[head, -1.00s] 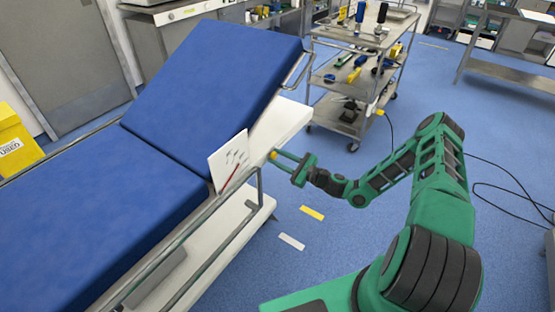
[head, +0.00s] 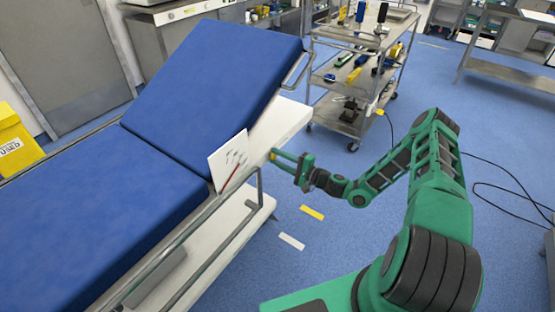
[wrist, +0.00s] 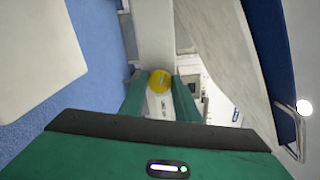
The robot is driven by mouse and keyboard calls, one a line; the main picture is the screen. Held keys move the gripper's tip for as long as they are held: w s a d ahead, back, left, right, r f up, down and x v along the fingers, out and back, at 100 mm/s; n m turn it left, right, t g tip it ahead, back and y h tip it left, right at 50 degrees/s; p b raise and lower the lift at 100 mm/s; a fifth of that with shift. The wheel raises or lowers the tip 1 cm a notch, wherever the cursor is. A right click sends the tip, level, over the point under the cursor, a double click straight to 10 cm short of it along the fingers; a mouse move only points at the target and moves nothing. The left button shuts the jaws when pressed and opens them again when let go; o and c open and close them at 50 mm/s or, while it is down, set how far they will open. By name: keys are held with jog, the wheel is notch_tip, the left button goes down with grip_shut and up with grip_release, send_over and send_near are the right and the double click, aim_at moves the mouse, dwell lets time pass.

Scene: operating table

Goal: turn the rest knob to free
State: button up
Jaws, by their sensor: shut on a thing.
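The rest knob is a small yellow round knob (wrist: 160,81) at the side of the bed. In the wrist view it sits between the tips of my two green fingers, and my gripper (wrist: 160,90) is shut on it. In the head view my gripper (head: 275,156) reaches from the right to the side of the white rail under the raised backrest (head: 215,85). Little of the knob shows there. I cannot read which mark means free.
A metal side rail (head: 205,235) runs along the bed just left of my gripper. A steel trolley (head: 350,90) with several tools stands behind. A yellow bin (head: 15,140) is at far left. The blue floor right of the bed is mostly clear.

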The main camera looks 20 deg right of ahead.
jog(key=n, duration=0.5)
jog(key=shift+s+f, duration=0.1)
jog(key=shift+f, duration=0.15)
jog(key=shift+f+n, duration=0.1)
jog(key=shift+n, duration=0.2)
jog(key=o, duration=1)
jog(key=shift+o, duration=0.2)
jog(key=v, duration=1)
jog(key=shift+s+d, duration=0.25)
jog(key=shift+d, duration=0.1)
